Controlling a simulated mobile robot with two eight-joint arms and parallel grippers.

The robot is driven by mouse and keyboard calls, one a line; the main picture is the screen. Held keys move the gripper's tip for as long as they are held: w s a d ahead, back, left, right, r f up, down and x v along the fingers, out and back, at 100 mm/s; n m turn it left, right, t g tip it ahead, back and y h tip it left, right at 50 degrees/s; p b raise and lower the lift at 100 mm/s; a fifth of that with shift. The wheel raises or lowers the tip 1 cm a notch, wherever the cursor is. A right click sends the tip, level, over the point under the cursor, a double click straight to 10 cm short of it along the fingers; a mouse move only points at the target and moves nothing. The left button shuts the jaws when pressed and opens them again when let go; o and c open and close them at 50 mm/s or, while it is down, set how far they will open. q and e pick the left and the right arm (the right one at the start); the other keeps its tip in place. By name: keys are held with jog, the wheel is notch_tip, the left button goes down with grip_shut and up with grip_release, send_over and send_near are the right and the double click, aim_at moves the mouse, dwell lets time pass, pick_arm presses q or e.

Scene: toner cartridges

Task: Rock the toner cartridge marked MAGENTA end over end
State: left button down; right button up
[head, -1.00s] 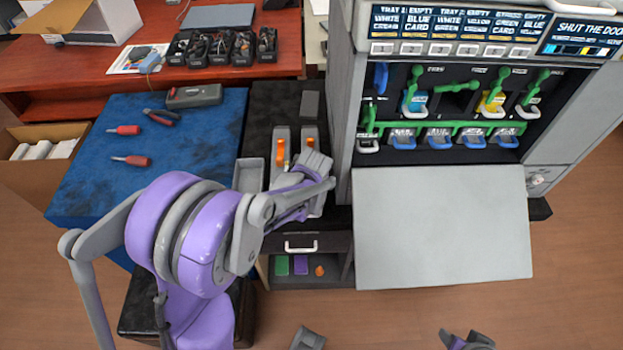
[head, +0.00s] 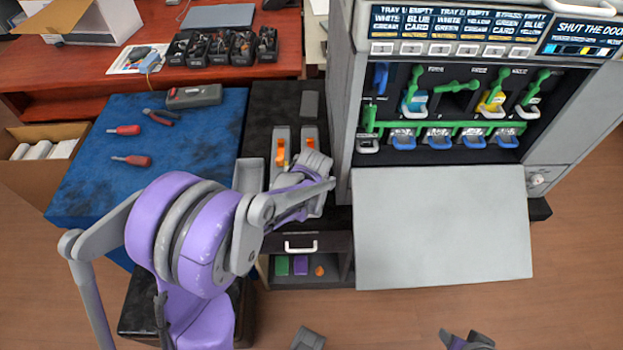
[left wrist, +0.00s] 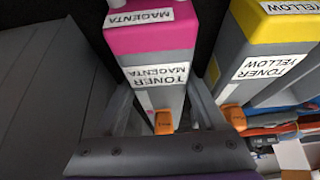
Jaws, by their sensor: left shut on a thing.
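The MAGENTA toner cartridge (left wrist: 150,35) fills the middle of the left wrist view, a grey body with a magenta end band, white labels reading upside down and an orange tab. My left gripper (left wrist: 160,105) is shut on its grey body, one finger on each side. In the head view this gripper (head: 316,172) is over the black cabinet top and hides much of the cartridge there. The YELLOW cartridge (left wrist: 285,30) stands just to the right in the wrist view. Part of my right gripper (head: 467,341) shows at the bottom edge of the head view, its fingers cut off.
The printer (head: 348,110) stands close on the right, its grey door (head: 445,225) folded down. A grey cartridge with an orange tab (head: 280,150) is beside my left gripper. The blue mat (head: 200,130) on the left holds two screwdrivers, pliers and a grey case.

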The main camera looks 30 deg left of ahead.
dwell(0.5)
pick_arm(q)
jog(key=shift+r+p, duration=2.45)
jog(key=shift+r, duration=1.1)
jog(key=shift+r, duration=0.35)
notch_tip(320, 180, up, 9)
jog(key=p, duration=0.6)
jog(key=shift+r, duration=0.15)
jog(key=t+y+b, duration=0.2)
jog(key=t, duration=0.2)
